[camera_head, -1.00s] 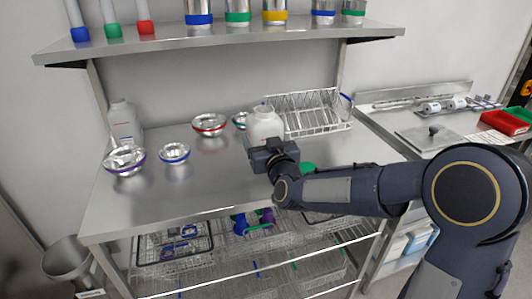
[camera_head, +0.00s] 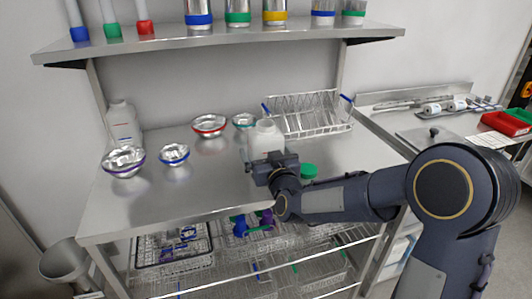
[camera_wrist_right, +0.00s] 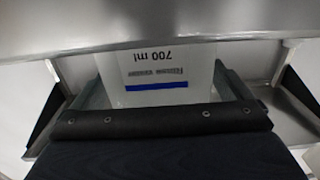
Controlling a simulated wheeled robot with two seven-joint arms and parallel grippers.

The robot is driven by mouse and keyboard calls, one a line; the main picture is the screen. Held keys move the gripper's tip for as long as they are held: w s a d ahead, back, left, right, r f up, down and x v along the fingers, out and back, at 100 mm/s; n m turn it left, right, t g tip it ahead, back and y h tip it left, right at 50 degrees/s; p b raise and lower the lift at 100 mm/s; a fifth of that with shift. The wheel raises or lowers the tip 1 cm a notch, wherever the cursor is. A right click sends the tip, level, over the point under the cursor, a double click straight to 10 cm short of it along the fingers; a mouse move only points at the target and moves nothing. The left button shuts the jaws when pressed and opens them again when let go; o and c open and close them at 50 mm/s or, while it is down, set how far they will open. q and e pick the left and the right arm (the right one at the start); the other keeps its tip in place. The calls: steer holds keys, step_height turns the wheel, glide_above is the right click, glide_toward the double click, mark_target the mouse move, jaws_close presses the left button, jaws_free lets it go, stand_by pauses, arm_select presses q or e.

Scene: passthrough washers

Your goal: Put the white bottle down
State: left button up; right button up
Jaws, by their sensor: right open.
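The white bottle (camera_head: 266,138) is upright over the steel table (camera_head: 225,195), near the drying rack. Its base is hidden behind my right gripper (camera_head: 264,157), so I cannot tell from the head view if it touches the table. In the right wrist view the bottle (camera_wrist_right: 165,65) shows close up, with an upside-down "700 ml" label and a blue stripe. It is between the fingers of my right gripper (camera_wrist_right: 160,90), which are open around it. My left gripper is not in view.
Metal bowls with red (camera_head: 209,125), teal (camera_head: 244,121), blue (camera_head: 174,153) and purple (camera_head: 124,160) rims stand left of the bottle. Another white bottle (camera_head: 123,123) is at the back left. A wire drying rack (camera_head: 308,115) is behind; a green lid (camera_head: 308,171) lies right. The table's front is clear.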

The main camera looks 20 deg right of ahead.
steer(key=shift+r, duration=0.2)
steer(key=s+d+f+m+g+y, duration=0.1)
steer(key=s+f+g, duration=0.25)
steer(key=s, duration=0.85)
steer(key=s+d+f+g+y, duration=0.1)
steer(key=s+f+g, duration=0.3)
steer(key=s, duration=0.9)
steer(key=s+d+f+m+g+y, duration=0.15)
steer(key=s+g, duration=0.35)
steer(key=s, duration=0.7)
step_height(320, 180, up, 9)
steer(key=p, duration=0.8)
steer(key=shift+s+a+f, duration=0.15)
steer(key=shift+a+f, duration=0.05)
steer(key=shift+a, duration=0.1)
